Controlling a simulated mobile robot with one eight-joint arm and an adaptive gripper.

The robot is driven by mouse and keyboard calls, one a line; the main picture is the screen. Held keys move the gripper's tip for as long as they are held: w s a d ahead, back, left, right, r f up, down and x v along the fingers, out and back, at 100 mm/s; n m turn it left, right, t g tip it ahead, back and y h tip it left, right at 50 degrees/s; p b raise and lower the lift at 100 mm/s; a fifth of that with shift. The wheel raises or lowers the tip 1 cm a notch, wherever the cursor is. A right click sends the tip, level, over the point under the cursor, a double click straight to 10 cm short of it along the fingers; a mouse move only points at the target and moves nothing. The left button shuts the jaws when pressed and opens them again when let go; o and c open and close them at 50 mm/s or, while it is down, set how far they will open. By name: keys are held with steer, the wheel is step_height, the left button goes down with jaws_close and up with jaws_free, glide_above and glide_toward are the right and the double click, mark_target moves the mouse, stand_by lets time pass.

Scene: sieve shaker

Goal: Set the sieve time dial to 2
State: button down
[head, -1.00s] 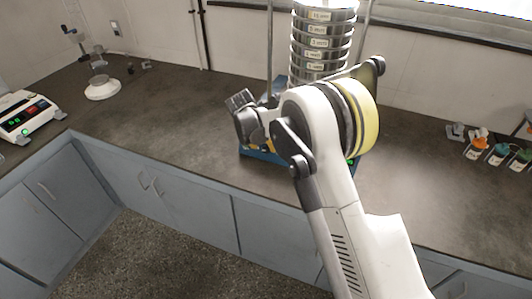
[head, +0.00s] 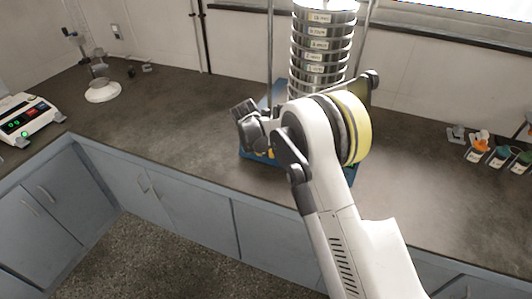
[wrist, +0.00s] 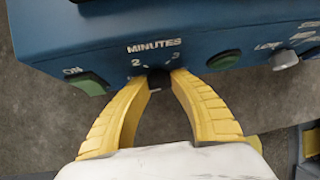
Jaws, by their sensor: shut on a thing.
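The sieve shaker shows in the head view as a stack of steel sieves (head: 322,45) on a blue base (head: 248,154), partly hidden by my arm. In the wrist view its blue front panel (wrist: 60,40) has a black time dial (wrist: 158,77) under the word MINUTES. The numbers 2 and 3 show to the left and right above the dial. My gripper (wrist: 160,83) has its yellow fingertips shut on the dial from both sides. The fingers cover most of the dial, and I cannot tell for sure where its pointer stands.
A green ON button (wrist: 88,83) is left of the dial; a round green button (wrist: 224,60) and a grey knob (wrist: 285,58) are to the right. A scale (head: 27,118) stands far left and several small bottles (head: 500,157) far right.

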steer(key=shift+d, duration=0.1)
steer(key=shift+f+m+t+y+b, duration=0.15)
steer(key=shift+m+t+y+b, duration=0.35)
steer(key=shift+m+y, duration=0.5)
steer(key=m+t+y+b, duration=0.1)
steer(key=y+b, duration=0.1)
steer(key=shift+s+d+m+y, duration=0.1)
steer(key=shift+m+y, duration=0.2)
steer(key=shift+m, duration=0.1)
steer(key=m+t+y+b, duration=0.2)
steer(key=b, duration=0.1)
steer(key=shift+f+y, duration=0.15)
steer(key=shift+y, duration=0.15)
steer(key=shift+m+t+y+b, duration=0.6)
steer(key=shift+m+t+b, duration=0.2)
steer(key=shift+m+b, duration=0.25)
steer(key=shift+r, duration=0.2)
steer(key=c, duration=1.1)
jaws_free()
steer(key=shift+c, duration=0.2)
